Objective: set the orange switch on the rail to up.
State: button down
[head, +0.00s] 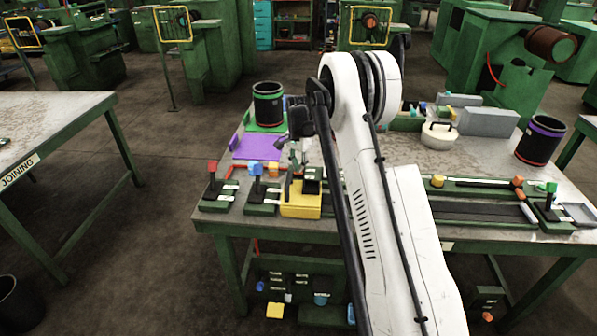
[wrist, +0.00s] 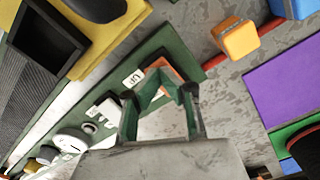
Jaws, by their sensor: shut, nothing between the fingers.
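My gripper (wrist: 162,80) is shut and empty in the wrist view. Its fingertips are over the end of a green rail plate (wrist: 190,75). An orange part (wrist: 162,64), seemingly the orange switch, shows just beyond the fingertips and is partly covered by them. I cannot tell whether they touch it, nor which way it is set. A white label reading UP (wrist: 132,78) is beside it on the plate. In the head view my arm covers much of this area, and I cannot make out the switch there.
A yellow box (head: 301,204) with a black part is close by. An orange block (wrist: 236,39) and a blue block (wrist: 292,6) are near the purple mat (wrist: 285,90). A red-topped lever (head: 212,167) stands at the table's left; a white pot (head: 438,137) is to the right.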

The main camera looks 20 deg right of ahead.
jog(key=shift+r, duration=0.1)
jog(key=shift+r+p, duration=0.8)
jog(key=shift+r, duration=2.55)
